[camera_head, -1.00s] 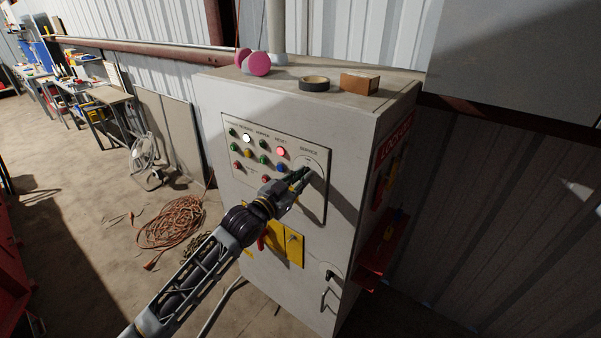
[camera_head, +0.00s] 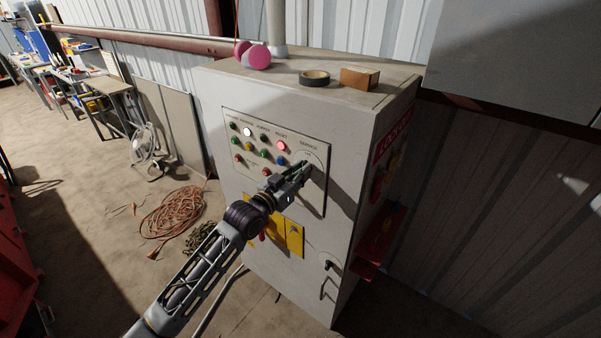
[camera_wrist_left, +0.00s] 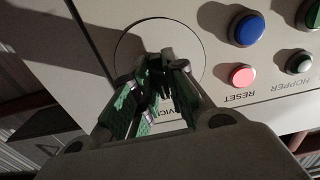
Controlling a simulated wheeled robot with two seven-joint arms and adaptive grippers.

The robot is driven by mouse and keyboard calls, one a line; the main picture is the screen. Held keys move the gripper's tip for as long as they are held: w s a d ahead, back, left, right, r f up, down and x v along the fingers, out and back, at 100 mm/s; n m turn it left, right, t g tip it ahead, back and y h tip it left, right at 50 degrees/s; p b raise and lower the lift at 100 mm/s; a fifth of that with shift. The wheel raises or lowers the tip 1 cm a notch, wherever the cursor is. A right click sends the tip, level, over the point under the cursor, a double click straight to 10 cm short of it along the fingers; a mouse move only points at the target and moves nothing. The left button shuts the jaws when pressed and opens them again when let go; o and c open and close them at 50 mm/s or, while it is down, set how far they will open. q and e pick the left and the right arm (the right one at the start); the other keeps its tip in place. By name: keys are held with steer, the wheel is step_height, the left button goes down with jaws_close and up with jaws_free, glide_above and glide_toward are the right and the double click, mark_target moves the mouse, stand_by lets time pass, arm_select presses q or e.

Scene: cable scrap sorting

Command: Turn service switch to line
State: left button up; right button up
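The service switch sits on a round plate (camera_head: 318,157) at the right end of the grey cabinet's control panel, under a small SERVICE label. The plate also shows in the left wrist view (camera_wrist_left: 130,42). My left gripper (camera_head: 305,168) reaches the switch from the lower left. In the left wrist view its green-padded fingers (camera_wrist_left: 165,68) close in on the dark switch knob (camera_wrist_left: 163,82) and appear to hold it. The fingers hide most of the knob, so I cannot read its position. My right gripper is not in view.
Lit and coloured buttons (camera_head: 258,147) stand left of the switch, including a pink-lit RESET button (camera_wrist_left: 241,76). Below are yellow plates (camera_head: 287,236) and a door handle (camera_head: 329,266). Tape (camera_head: 314,78) and a brown block (camera_head: 359,79) lie on top. An orange cable coil (camera_head: 170,218) lies on the floor.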

arm_select(q)
steer(key=o, duration=0.4)
steer(key=shift+v, duration=6)
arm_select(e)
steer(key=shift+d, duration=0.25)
